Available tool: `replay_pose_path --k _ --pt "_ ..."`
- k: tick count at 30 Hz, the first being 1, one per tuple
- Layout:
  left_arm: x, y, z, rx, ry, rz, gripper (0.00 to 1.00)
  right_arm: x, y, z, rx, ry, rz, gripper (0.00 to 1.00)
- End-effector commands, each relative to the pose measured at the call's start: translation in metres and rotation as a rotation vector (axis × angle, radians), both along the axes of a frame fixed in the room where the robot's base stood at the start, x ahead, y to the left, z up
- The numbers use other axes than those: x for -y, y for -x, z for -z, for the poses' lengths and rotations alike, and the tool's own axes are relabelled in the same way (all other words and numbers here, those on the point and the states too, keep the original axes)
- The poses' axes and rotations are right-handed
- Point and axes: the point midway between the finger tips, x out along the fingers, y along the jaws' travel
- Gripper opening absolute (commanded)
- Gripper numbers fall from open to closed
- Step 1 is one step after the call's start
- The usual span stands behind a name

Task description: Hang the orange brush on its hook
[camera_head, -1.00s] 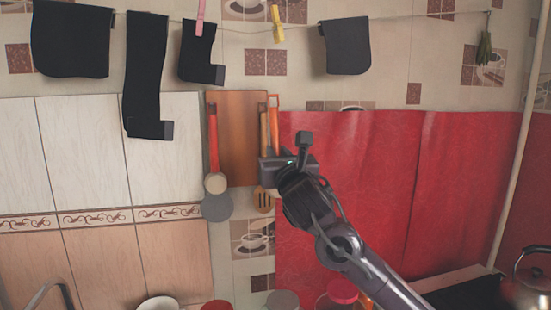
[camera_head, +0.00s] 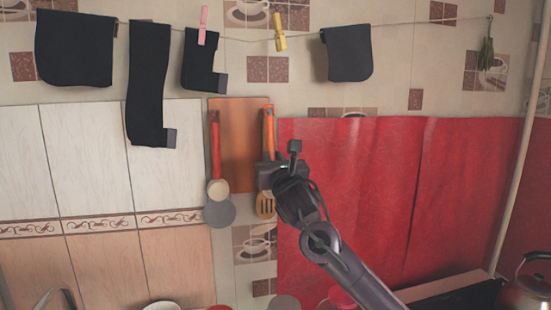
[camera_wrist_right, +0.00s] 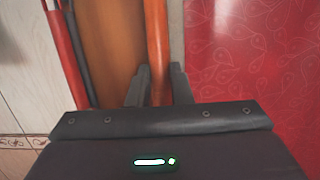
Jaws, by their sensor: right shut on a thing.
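The orange brush (camera_head: 268,128) is upright against the right side of the brown board; its long orange handle also shows in the right wrist view (camera_wrist_right: 157,45). My right gripper (camera_head: 268,172) is shut on this handle, which runs between its two fingers (camera_wrist_right: 158,88). The hook at the handle's top is too small to make out, so I cannot tell whether the brush is on it. The brush's lower part is hidden by my gripper. A slotted orange-brown head (camera_head: 265,206) shows just below the gripper. My left gripper is not in view.
A red-handled utensil (camera_head: 215,145) hangs left of the gripper, in front of the brown board (camera_head: 240,140). A red sheet (camera_head: 360,200) covers the wall to the right. Black cloths (camera_head: 75,48) hang on a line above. Pots and lids stand along the bottom.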

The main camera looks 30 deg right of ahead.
Motion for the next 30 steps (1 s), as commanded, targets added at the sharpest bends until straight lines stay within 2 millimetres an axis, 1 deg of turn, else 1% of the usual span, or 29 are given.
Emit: replay_pose_path --k 4,12,30 --pt "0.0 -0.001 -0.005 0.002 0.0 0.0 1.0 0.003 -0.009 -0.002 0.003 -0.003 0.0 0.0" --pt "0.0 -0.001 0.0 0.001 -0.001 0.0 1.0 0.007 -0.019 0.005 0.005 -0.001 0.003 0.0" --pt "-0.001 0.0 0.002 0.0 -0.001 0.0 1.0 0.006 -0.021 0.009 0.002 -0.002 0.001 0.0"
